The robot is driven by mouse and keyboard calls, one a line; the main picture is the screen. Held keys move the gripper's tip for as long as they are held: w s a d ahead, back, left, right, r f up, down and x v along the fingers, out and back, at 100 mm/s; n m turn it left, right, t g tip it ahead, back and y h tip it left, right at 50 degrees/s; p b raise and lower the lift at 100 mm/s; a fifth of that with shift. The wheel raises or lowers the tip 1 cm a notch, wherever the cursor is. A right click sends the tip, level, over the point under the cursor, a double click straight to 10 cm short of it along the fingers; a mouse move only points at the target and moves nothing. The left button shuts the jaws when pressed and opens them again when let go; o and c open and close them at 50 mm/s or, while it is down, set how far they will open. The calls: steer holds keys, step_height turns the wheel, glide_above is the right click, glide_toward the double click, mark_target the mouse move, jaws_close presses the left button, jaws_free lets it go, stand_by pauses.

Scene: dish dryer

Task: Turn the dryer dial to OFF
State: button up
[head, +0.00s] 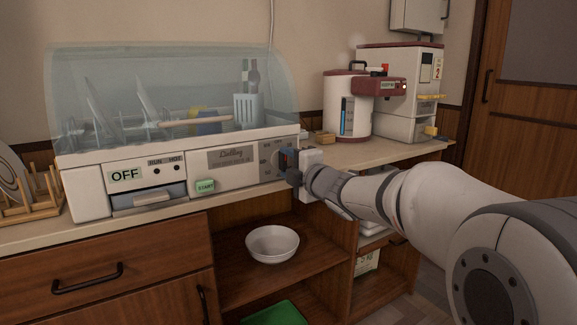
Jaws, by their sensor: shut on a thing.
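The dish dryer (85,185) stands on the counter at the left, with a clear cover over dishes. My gripper (287,163) is at the right end of the dryer's front panel, shut on the dial there. The gripper hides most of the dial, so I cannot tell which mark it points to.
A white bowl (272,244) sits on the open shelf below the counter. A rice cooker or pot (347,110) and a white dispenser (425,85) stand at the right back. A wooden plate rack (30,208) is at the far left.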

steer(key=shift+a+f, duration=0.1)
steer(key=shift+f, duration=0.15)
steer(key=o, duration=0.7)
steer(key=shift+s, duration=0.1)
steer(key=shift+o, duration=1.4)
steer(key=shift+r, duration=0.2)
steer(key=p+v, duration=0.2)
steer(key=v, duration=0.5)
steer(key=shift+s+d, duration=0.25)
steer(key=shift+s, duration=0.05)
